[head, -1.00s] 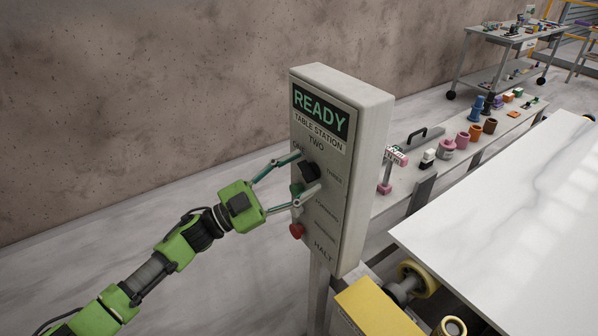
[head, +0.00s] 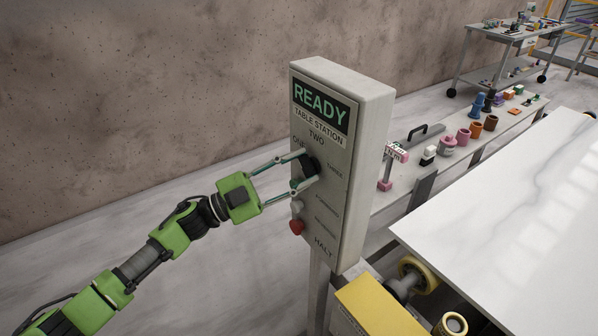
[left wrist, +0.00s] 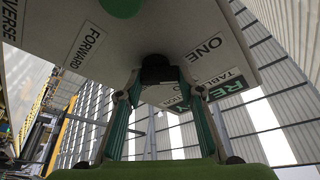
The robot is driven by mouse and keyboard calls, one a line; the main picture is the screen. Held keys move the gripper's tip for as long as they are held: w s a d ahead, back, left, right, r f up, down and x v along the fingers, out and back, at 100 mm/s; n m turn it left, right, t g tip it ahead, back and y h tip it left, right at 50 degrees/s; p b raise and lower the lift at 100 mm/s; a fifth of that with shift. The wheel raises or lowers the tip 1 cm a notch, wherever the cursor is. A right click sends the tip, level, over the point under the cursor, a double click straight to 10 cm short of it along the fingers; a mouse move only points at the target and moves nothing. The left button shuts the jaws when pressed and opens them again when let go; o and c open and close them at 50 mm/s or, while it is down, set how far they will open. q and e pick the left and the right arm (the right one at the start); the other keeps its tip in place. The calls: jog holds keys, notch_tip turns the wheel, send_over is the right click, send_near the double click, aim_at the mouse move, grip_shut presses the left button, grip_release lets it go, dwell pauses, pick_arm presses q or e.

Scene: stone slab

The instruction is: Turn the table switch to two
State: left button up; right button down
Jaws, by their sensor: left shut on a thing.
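The table switch is a black knob (head: 310,166) on a grey upright panel (head: 372,120). It sits below the word TWO, between the labels ONE and THREE. My left gripper (head: 309,167) comes from the lower left and is shut on the knob, one finger above and one below. In the left wrist view the knob (left wrist: 158,72) sits between the fingertips, near the label ONE. The fingers partly cover the knob, so I cannot tell which number it points to. The panel's display reads READY. My right gripper is not in view.
A white slab (head: 500,210) lies at the right, with a yellow box (head: 378,308) in front. A bench (head: 400,190) with several coloured pieces stands behind. The floor left of the panel is clear.

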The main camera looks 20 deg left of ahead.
pick_arm(q)
jog(key=m+g, duration=0.1)
jog(key=m, duration=0.2)
jog(key=m+g+b, duration=0.1)
jog(key=m, duration=0.2)
jog(key=shift+r+m+g, duration=0.15)
jog(key=shift+m+g, duration=0.15)
jog(key=shift+g, duration=0.1)
jog(key=shift+d+m+g+y, duration=0.1)
jog(key=shift+m+g+y, duration=0.5)
jog(key=shift+m, duration=1.5)
jog(key=shift+s, duration=0.1)
jog(key=o, duration=1.1)
jog(key=v, duration=1.2)
